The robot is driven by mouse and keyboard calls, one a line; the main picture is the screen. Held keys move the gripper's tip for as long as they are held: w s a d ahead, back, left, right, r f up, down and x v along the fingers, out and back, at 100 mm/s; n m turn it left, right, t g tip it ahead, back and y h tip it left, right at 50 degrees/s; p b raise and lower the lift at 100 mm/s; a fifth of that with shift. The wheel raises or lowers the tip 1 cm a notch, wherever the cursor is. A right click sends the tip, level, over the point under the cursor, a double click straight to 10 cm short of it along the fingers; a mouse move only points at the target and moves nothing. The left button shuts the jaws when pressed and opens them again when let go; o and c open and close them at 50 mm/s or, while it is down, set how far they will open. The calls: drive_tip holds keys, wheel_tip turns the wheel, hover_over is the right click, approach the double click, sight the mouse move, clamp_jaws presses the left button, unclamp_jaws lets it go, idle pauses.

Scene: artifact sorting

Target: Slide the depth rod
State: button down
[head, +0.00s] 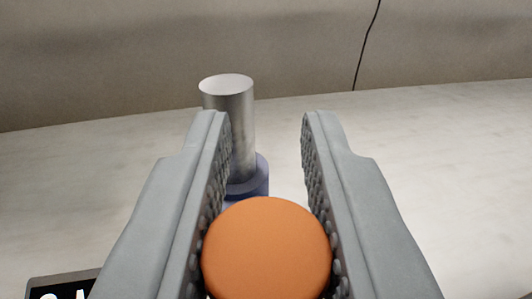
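My gripper (266,125) shows as two grey fingers with knobbly inner pads, reaching forward. An orange round piece (267,250) with a flat top sits between the fingers near the bottom of the picture. Both pads meet its sides with no gap that I can see. Its lower part is out of view. A silver metal cylinder (230,95) stands upright just beyond, in a blue collar (262,177). The left finger covers part of the cylinder. I cannot tell which of these pieces is the depth rod.
A dark plate with white marks (55,285) is cut off at the lower left. The pale surface (440,170) is clear on the right. A grey wall (120,60) stands behind, with a thin black cable (367,43) on it.

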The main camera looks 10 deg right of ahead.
wheel_tip(320, 180, up, 4)
drive_tip(key=shift+r, duration=0.25)
drive_tip(key=c, duration=1.2)
unclamp_jaws()
drive_tip(key=shift+c, duration=0.2)
drive_tip(key=v, duration=1.7)
drive_tip(key=shift+s, duration=0.2)
drive_tip(key=shift+a, duration=0.1)
